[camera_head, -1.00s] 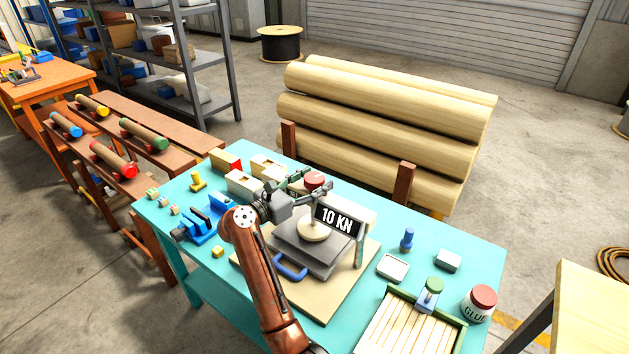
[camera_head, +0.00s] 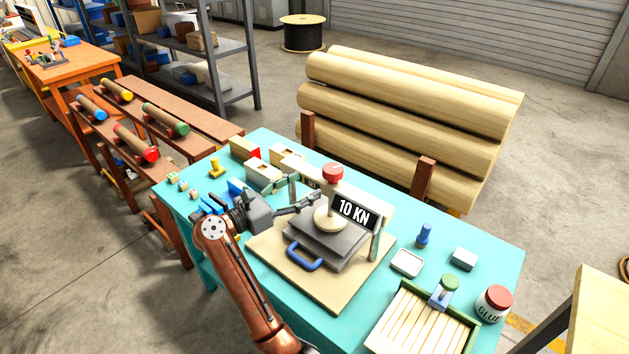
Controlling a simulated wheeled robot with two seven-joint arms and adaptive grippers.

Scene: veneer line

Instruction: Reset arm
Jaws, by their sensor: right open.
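My right gripper (camera_head: 305,195) is open and empty, with its arm coming up from the bottom of the view. Its fingers point right, over the teal table, just left of the red knob (camera_head: 333,172) of a small press. The press has a round pale disc, a grey plate (camera_head: 318,254) with a blue handle (camera_head: 305,258), and a "10 KN" sign (camera_head: 358,213). I cannot tell exactly how far the fingertips are from the press. My left gripper is out of view.
The teal table (camera_head: 505,263) also carries a blue clamp (camera_head: 211,206) partly behind my arm, small boxes (camera_head: 263,174), a white tray (camera_head: 407,262), a slatted rack (camera_head: 420,325) and a glue jar (camera_head: 493,304). Large logs (camera_head: 400,120) lie behind it.

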